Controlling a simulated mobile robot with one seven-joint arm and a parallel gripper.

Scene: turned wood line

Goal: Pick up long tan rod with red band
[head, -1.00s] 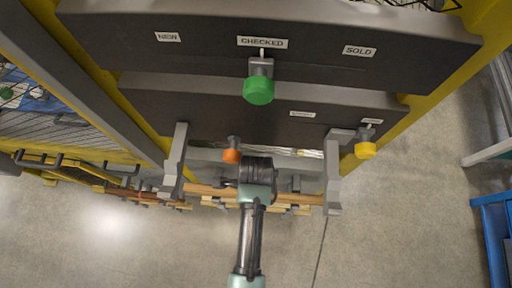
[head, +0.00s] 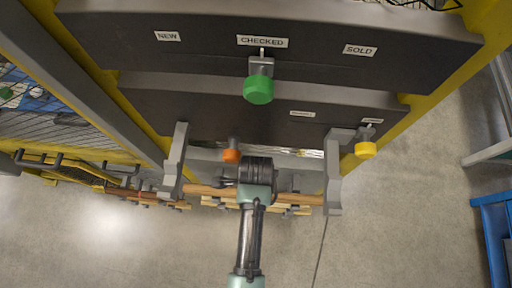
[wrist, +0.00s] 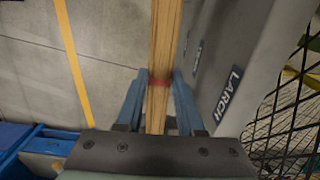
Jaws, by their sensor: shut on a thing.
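The long tan rod with the red band (wrist: 160,35) runs up the middle of the wrist view. In the head view, the rod (head: 306,199) lies crosswise between two grey bracket arms, the left one (head: 174,160) and the right one (head: 333,178). My wrist hides its middle and the band there. I cannot tell whether the rod touches the brackets.
Several other rods (head: 150,197) hang lower left, and more lie below the held rod. A green knob (head: 258,90), an orange knob (head: 232,156) and a yellow knob (head: 365,150) stick out nearby. The wrist view shows a grey panel marked LARCH (wrist: 226,95).

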